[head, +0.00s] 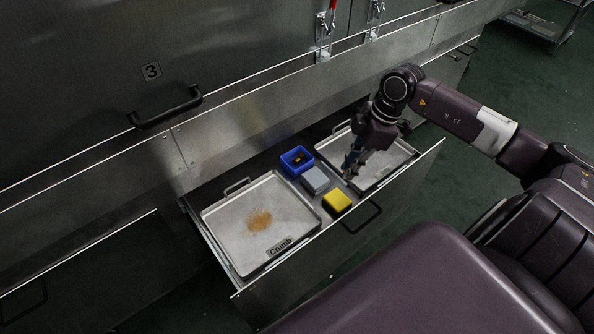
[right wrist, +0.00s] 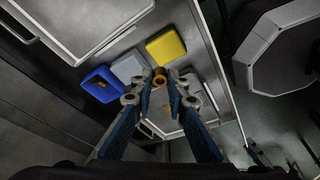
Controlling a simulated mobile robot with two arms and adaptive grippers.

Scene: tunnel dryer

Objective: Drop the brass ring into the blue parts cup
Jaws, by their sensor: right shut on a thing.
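My right gripper (head: 350,173) points down over the left part of the right-hand tray. In the right wrist view its fingertips (right wrist: 158,80) are shut on a small brass ring (right wrist: 159,77). The ring is too small to make out in the head view. The blue parts cup (head: 297,161) stands in the open drawer, left of and behind the gripper, with a small dark and orange item inside. The cup also shows in the right wrist view (right wrist: 116,91), left of the fingers and apart from them. My left gripper is not in view.
A grey block (head: 314,180) and a yellow block (head: 337,201) stand beside the cup. A crumb tray (head: 217,222) lies left and another tray (head: 400,151) right in the open drawer. The dryer wall (head: 230,112) rises behind.

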